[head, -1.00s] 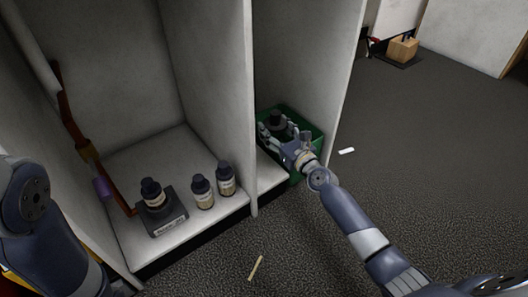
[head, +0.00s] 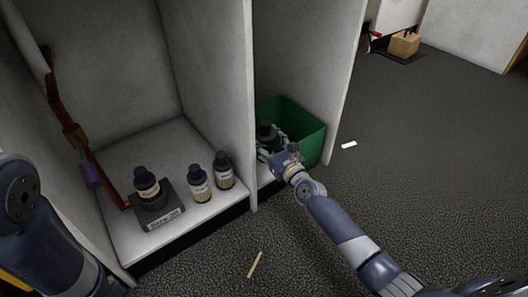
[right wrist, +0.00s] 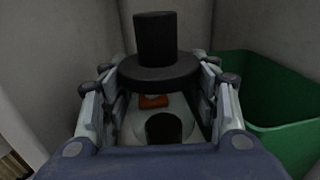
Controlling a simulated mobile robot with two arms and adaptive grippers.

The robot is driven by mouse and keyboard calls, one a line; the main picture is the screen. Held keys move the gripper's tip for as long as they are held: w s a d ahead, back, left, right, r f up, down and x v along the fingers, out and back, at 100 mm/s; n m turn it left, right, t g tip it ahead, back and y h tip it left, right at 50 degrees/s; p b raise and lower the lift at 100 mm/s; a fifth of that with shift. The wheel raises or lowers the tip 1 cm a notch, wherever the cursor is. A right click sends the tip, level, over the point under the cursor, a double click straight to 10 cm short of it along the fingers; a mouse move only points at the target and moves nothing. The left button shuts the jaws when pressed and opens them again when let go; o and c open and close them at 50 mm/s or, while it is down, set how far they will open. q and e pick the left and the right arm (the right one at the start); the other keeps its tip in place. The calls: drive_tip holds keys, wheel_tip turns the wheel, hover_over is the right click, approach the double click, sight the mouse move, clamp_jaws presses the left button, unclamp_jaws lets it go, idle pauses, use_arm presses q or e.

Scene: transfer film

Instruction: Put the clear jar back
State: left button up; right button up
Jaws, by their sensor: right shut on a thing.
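My right gripper (head: 270,143) is shut on the clear jar in the narrow right-hand bay of the white cabinet. In the right wrist view the jar's black knob and wide dark lid (right wrist: 155,38) stand up between the fingers (right wrist: 158,80). Below the lid a pale, see-through body shows, with something orange in it. In the head view the dark lid (head: 265,129) shows just beyond the fingers, and the hand hides most of the body. The jar is left of the green bin; I cannot tell whether its base touches the shelf. My left gripper is out of view.
The green bin (head: 308,140) stands close on the right of the hand. A white divider (head: 250,110) is close on its left. In the left bay are two labelled bottles (head: 199,184) (head: 223,171) and another (head: 146,187) on a dark block (head: 160,212). A white scrap (head: 349,145) lies on the floor.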

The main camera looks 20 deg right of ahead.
sight(265, 148)
wheel_tip(265, 148, down, 4)
drive_tip(key=b, duration=0.2)
drive_tip(key=shift+r+b, duration=0.15)
drive_tip(key=shift+b, duration=0.25)
drive_tip(key=shift+a, duration=0.15)
drive_tip(key=shift+f+b, duration=0.25)
drive_tip(key=shift+b, duration=0.05)
drive_tip(key=o, duration=1.6)
